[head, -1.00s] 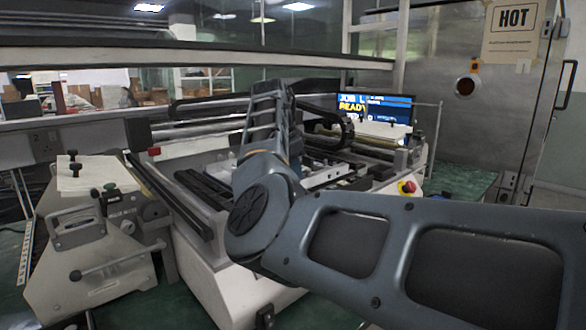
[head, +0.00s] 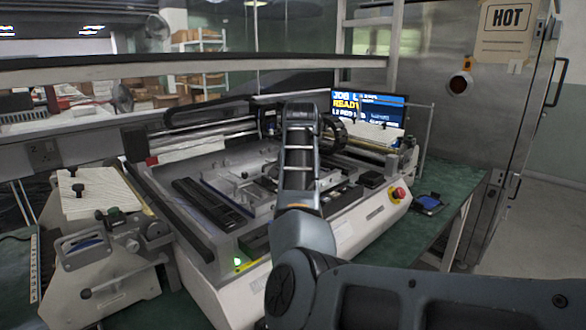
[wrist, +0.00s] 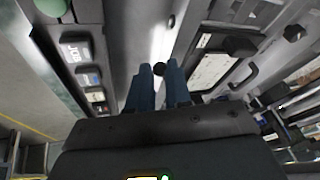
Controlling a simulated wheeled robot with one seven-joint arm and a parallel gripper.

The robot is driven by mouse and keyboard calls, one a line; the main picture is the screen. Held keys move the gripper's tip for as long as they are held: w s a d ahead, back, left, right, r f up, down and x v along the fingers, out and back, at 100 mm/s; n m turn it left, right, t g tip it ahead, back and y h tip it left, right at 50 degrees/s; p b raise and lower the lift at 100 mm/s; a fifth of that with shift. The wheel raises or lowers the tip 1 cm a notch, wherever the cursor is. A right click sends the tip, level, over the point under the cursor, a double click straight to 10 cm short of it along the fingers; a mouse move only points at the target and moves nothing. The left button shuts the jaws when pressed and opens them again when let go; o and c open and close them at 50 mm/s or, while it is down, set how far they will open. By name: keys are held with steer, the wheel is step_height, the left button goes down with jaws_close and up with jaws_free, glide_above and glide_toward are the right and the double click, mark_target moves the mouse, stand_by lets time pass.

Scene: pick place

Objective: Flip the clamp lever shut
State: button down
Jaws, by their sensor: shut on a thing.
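In the wrist view my gripper (wrist: 159,72) has its two blue fingers close together. A small round black knob (wrist: 158,69) shows between the fingertips, and the fingers are shut on it. I take it for the end of the clamp lever; the rest of the lever is hidden behind the fingers. A pale metal surface lies beyond. In the head view my arm reaches over the bed of a white benchtop machine (head: 228,296), and its links hide the gripper and the lever.
A screen (head: 368,106) reading READY stands behind the machine. A red stop button (head: 399,193) is on its front right. A pale-topped unit (head: 85,190) with a handle stands at left. A steel cabinet (head: 470,110) marked HOT is at right. A blue object lies on the green bench (head: 462,182).

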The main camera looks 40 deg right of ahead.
steer(key=n+p, duration=0.1)
steer(key=s+d+n+y+p, duration=0.1)
steer(key=p, duration=0.1)
steer(key=shift+s+d+r+n+t, duration=0.1)
steer(key=shift+d+r+n+t, duration=0.05)
steer(key=shift+r+n+t, duration=0.2)
steer(key=n+p, duration=0.1)
steer(key=d+n+y+p, duration=0.1)
steer(key=n+p, duration=0.1)
steer(key=shift+s+d+f, duration=0.1)
steer(key=shift+s, duration=0.25)
steer(key=n, duration=0.1)
steer(key=d+n+y+p, duration=0.1)
steer(key=n, duration=0.1)
steer(key=shift+s+d+f+t+p, duration=0.1)
steer(key=shift+s+d+t+p, duration=0.1)
steer(key=shift+d+t+p, duration=0.1)
steer(key=shift+d+f+n+y, duration=0.1)
steer(key=shift+d+n+y, duration=0.25)
steer(key=shift+n, duration=0.35)
steer(key=shift+d+n+y, duration=0.2)
steer(key=shift+n+y, duration=0.25)
steer(key=shift+n, duration=0.2)
steer(key=c, duration=1.1)
jaws_free()
steer(key=shift+o, duration=0.2)
steer(key=v, duration=0.7)
steer(key=shift+r, duration=0.35)
